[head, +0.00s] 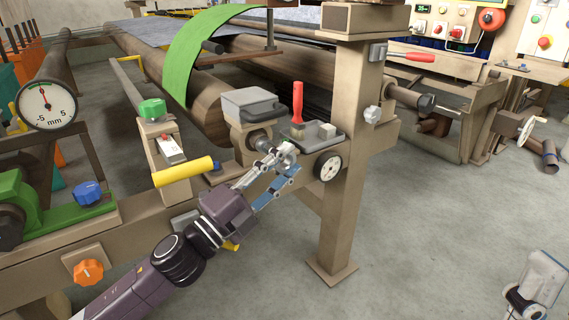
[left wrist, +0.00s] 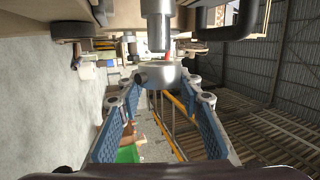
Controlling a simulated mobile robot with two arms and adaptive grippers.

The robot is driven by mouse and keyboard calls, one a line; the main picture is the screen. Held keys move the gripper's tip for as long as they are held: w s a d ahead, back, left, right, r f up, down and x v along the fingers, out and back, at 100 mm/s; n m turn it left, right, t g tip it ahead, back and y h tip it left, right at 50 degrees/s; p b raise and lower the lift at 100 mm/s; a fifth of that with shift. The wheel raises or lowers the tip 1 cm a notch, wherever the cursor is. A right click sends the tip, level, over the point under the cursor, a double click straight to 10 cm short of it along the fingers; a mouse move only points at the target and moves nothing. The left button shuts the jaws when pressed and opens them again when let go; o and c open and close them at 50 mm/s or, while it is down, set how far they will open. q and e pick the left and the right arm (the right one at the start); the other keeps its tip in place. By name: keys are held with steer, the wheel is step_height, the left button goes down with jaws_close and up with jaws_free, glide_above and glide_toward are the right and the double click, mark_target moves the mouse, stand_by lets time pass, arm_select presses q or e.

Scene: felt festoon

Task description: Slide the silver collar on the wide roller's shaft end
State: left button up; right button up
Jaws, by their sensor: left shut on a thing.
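My left gripper (head: 284,156) is in front of the bearing block of the wide brown roller (head: 208,112). In the left wrist view the gripper (left wrist: 160,82) is shut on the silver collar (left wrist: 158,74), with a blue-padded finger on each side. The grey shaft end (left wrist: 157,30) points down at the collar and lies nearly in line with it. It also shows in the head view (head: 259,140), just left of the fingertips. I cannot tell whether collar and shaft touch. A pale part at the lower right edge may be my right gripper (head: 537,285); its fingers cannot be made out.
A grey-lidded housing (head: 250,103) sits above the shaft. A tray with a red-handled tool (head: 297,103) and a handwheel (head: 328,167) are close to the right of the gripper. A frame post (head: 348,170) stands beyond. A yellow roller handle (head: 184,171) is to the left.

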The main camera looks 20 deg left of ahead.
stand_by(0.4)
arm_select(q)
steer(key=shift+w+a, duration=0.1)
steer(key=shift+w+a, duration=0.45)
steer(key=shift+a, duration=0.1)
steer(key=shift+w+a, duration=0.95)
steer(key=shift+a, duration=0.2)
